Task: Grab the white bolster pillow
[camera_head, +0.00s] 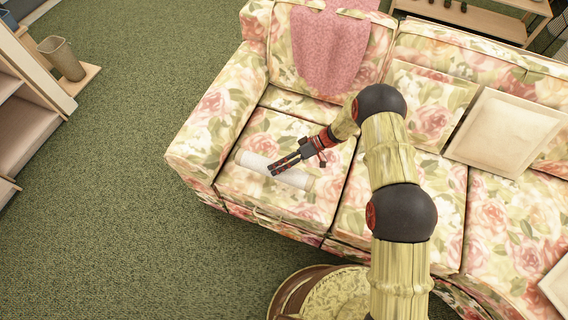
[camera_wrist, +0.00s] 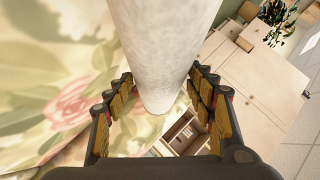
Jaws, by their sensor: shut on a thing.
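The white bolster pillow (camera_head: 262,168) lies on the left seat cushion of the floral sofa (camera_head: 220,110), near its front edge. In the wrist view the white bolster (camera_wrist: 165,50) runs from the top of the picture down between the fingers. My gripper (camera_head: 272,172) is at the bolster in the head view, its fingertips over the middle of the roll. In the wrist view my gripper (camera_wrist: 165,95) has one finger on each side of the bolster and is shut on it. Part of the bolster is hidden behind the gripper in the head view.
A pink throw (camera_head: 328,45) hangs over the sofa back. A cream square cushion (camera_head: 505,130) and a floral cushion (camera_head: 425,105) lean at the right. A round ottoman or stool (camera_head: 335,295) stands in front. A shelf (camera_head: 30,115) is at the left, with clear green carpet (camera_head: 130,200) between.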

